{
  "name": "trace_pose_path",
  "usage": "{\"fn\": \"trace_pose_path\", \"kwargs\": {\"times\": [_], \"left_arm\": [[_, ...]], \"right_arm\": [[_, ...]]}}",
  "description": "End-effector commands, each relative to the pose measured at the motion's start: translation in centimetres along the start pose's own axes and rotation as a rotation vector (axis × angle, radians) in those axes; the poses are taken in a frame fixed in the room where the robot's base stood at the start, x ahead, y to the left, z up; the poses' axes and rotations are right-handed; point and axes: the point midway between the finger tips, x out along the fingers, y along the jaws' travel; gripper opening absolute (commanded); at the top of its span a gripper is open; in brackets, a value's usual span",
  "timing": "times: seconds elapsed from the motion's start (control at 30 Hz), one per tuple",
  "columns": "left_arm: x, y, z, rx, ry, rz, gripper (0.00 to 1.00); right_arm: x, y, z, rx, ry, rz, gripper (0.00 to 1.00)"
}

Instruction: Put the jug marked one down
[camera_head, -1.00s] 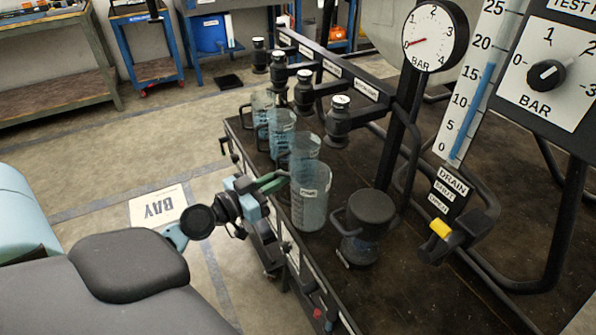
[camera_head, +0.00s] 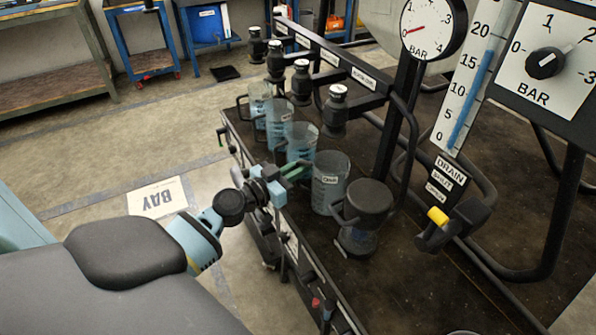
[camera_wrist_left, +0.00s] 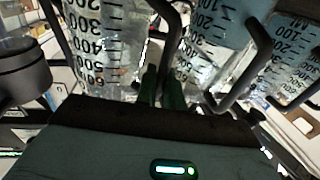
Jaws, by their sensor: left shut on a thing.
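The nearest clear jug (camera_head: 330,182) stands upright at the bench, with a small white label that I cannot read clearly. My left gripper (camera_head: 292,173) is at its left side, its green fingers shut on the jug's dark handle. I cannot tell whether the jug's base touches the bench top. In the left wrist view the green fingers (camera_wrist_left: 162,88) are close together by a dark handle. A jug with a millilitre scale (camera_wrist_left: 100,45) fills the left there. My right gripper is not in view.
Several other jugs (camera_head: 301,143) stand in a row behind, under black nozzles (camera_head: 336,110). A black-capped container (camera_head: 367,205) is close on the right. The drain lever (camera_head: 438,217) is further right. The dark bench top (camera_head: 400,290) is bare in front.

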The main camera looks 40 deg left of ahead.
Motion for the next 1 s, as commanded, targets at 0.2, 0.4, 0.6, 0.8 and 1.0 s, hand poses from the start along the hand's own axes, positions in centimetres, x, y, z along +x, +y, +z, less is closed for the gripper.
{"fn": "trace_pose_path", "kwargs": {"times": [0.2, 0.4, 0.6, 0.8, 1.0], "left_arm": [[0.02, -0.04, -0.10, 0.000, 0.002, -0.001, 0.00], [-0.01, -0.04, 0.35, 0.002, 0.001, 0.000, 0.00], [-0.01, -0.04, 0.19, 0.001, 0.001, 0.000, 0.31], [-0.01, -0.04, 0.20, 0.001, 0.001, 0.000, 0.31], [-0.26, -0.05, -0.11, 0.000, 0.001, -0.001, 0.31]], "right_arm": [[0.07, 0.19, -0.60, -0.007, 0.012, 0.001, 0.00], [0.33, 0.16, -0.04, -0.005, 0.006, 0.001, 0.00], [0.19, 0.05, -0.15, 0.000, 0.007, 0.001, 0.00], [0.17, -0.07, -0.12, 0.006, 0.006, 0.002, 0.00], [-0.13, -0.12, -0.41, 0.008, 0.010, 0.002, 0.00]]}}
